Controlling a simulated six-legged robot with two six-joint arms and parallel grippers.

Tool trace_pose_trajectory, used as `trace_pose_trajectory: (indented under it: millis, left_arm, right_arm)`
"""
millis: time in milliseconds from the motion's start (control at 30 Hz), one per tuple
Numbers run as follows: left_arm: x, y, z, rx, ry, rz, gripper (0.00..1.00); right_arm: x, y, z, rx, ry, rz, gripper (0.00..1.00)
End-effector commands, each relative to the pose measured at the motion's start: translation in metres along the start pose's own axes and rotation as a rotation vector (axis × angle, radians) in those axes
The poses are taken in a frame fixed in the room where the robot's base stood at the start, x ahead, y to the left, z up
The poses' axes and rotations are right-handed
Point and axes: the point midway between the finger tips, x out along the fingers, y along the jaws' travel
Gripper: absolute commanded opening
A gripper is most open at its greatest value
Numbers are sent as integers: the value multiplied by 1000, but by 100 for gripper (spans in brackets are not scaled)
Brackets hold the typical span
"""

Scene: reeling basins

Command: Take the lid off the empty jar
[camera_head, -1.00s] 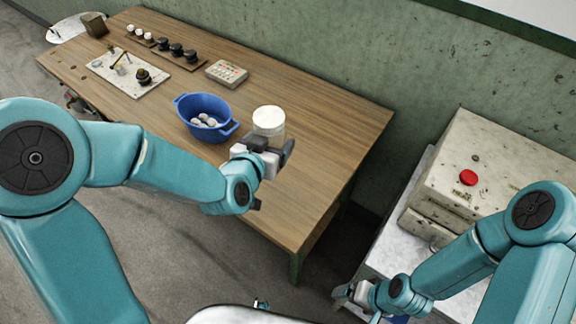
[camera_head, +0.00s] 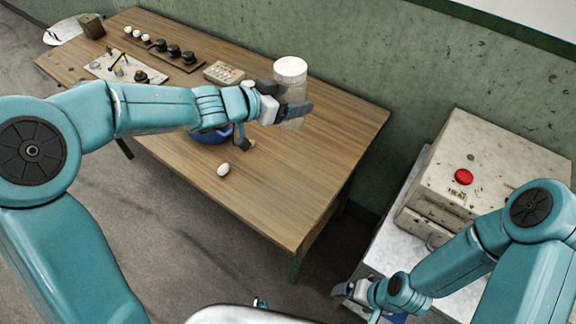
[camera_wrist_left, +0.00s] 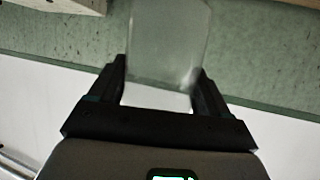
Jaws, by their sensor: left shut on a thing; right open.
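The jar (camera_head: 294,92) is clear, with a white lid (camera_head: 291,67) on its top. My left gripper (camera_head: 287,107) is shut around the jar's body below the lid and holds it roughly upright, apparently above the table. In the left wrist view the clear jar (camera_wrist_left: 168,45) stands between the two fingers and looks empty; its lid is not clearly seen there. My right gripper (camera_head: 352,292) is open and empty at the lower right, away from the jar, beside the bench with the grey box.
The wooden table (camera_head: 285,195) has free room at its front right. A white egg-shaped piece (camera_head: 223,170) lies on it. My left arm mostly hides a blue basin (camera_head: 212,137). A keypad (camera_head: 224,73) and black knobs (camera_head: 174,51) stand behind. A grey box with a red button (camera_head: 464,177) is at right.

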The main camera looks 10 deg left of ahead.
Motion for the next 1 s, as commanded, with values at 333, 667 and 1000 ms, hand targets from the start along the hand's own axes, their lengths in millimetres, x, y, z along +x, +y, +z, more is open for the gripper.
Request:
trace_pose_trajectory:
  millis: [333, 667, 1000]
  left_arm:
    - [28, -7, 68, -10, -7, -7, 0]
    - [57, -7, 135, -7, -3, -9, 0]
    - [74, -7, 175, -6, -3, -8, 0]
  right_arm:
    - [33, 12, -1, 0, 0, 0, 92]
    - [46, 16, -1, 0, 0, 0, 92]
    - [48, 17, -1, 0, 0, 0, 92]
